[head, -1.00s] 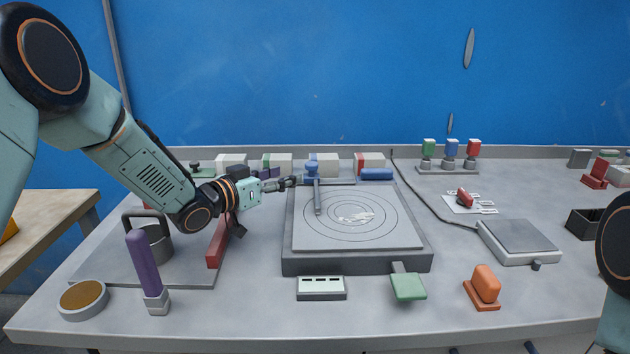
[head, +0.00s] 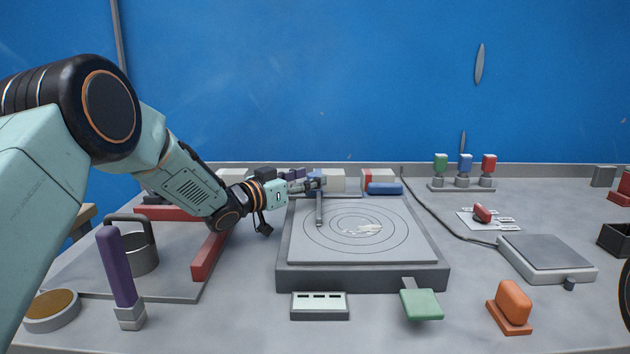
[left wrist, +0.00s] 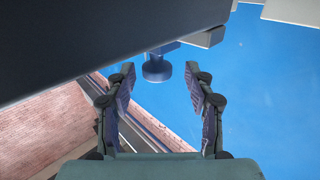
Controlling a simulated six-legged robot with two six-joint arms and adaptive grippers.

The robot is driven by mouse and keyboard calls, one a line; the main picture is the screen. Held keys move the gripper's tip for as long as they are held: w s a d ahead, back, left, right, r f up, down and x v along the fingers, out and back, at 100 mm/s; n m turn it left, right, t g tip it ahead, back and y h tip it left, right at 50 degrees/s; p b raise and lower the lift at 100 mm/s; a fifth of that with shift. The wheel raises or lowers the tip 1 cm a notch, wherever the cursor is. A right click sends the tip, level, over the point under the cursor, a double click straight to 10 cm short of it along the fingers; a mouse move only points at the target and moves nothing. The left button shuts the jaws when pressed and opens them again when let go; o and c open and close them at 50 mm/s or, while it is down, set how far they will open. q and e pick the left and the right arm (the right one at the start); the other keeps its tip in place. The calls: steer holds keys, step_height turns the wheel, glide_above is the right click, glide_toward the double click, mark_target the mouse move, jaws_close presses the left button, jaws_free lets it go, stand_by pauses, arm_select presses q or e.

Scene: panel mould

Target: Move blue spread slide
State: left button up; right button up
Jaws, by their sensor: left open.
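The blue spread slide (left wrist: 155,68) shows in the left wrist view as a dark blue knob just ahead, roughly between the open fingertips. In the head view it is mostly hidden behind my left gripper (head: 311,184), at the back edge of the grey panel mould (head: 300,274). A thin grey bar (head: 319,208) reaches from there toward the front over the mould's ringed plate. My left gripper (left wrist: 158,80) is open, with nothing held between its fingers. Whether a finger touches the slide I cannot tell. My right gripper is out of view.
A blue cylinder (head: 384,188) lies right of the slide at the mould's back. Several coloured blocks stand behind. A red bar (head: 208,255) and a purple-handled tool (head: 117,270) are at left. A green paddle (head: 421,304) and orange block (head: 512,303) stand in front.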

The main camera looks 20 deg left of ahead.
arm_select(q)
steer(key=shift+w+d, duration=0.3)
steer(key=shift+w, duration=0.1)
steer(key=shift+w+d+r, duration=0.25)
steer(key=shift+d+r, duration=0.05)
steer(key=shift+d, duration=0.1)
steer(key=shift+w+f, duration=0.2)
steer(key=shift+w, duration=0.2)
steer(key=shift+s+r, duration=0.2)
steer(key=shift+s, duration=0.05)
steer(key=c, duration=0.3)
steer(key=shift+w+f, duration=0.15)
jaws_close()
